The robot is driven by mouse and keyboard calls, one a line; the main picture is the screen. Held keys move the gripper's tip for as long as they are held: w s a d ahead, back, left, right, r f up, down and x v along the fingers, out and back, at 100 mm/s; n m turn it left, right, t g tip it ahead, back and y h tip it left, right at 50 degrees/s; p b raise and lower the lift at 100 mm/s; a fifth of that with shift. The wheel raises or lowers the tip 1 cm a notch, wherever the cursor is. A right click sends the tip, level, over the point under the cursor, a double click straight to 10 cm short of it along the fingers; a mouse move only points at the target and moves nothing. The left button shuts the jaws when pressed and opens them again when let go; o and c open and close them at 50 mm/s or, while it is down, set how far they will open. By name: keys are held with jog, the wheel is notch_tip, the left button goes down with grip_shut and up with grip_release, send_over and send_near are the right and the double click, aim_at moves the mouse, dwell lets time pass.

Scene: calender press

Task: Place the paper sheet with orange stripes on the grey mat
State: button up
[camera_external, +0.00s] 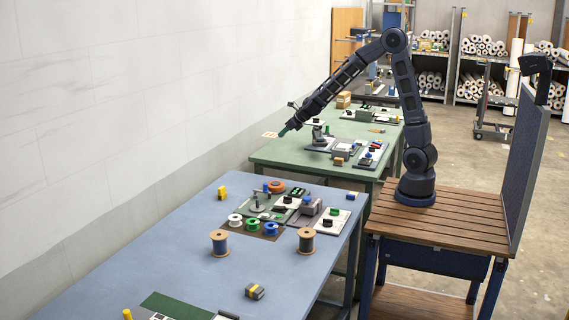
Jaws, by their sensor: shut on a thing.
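A small pale sheet with orange marks (269,134) shows at the left end of my gripper (282,133), past the left edge of the green table. My gripper is small and dark in this view, and it is shut on this sheet. The sheet appears off the table; how the fingers grip it is too small to tell. Grey mat-like panels (345,163) lie on the green table (275,153), to the right of my gripper and below it in the picture. Small parts stand on them. Which one is the grey mat I cannot tell.
A white wall (150,100) runs along the left. Shelves with rolls (483,46) stand at the back. Parts of the blue table are bare.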

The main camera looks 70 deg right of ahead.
jog(key=s+d+m+h, duration=0.2)
jog(key=d, duration=1.3)
jog(key=s+d+m+h, duration=0.1)
jog(key=s+d+m, duration=0.15)
jog(key=d, duration=1.15)
jog(key=s+d+m+g+h, duration=0.1)
jog(key=s+d+m+h, duration=0.1)
jog(key=s+d, duration=0.9)
jog(key=s+d+m+g+h, duration=0.15)
jog(key=s+d, duration=0.55)
jog(key=d, duration=0.8)
jog(key=shift+m, duration=0.4)
jog(key=shift+w+f, duration=0.2)
jog(key=shift+f, duration=4.25)
jog(key=shift+w+f, duration=0.15)
jog(key=shift+f, duration=4.3)
jog(key=shift+f, duration=0.55)
jog(key=o, duration=1.1)
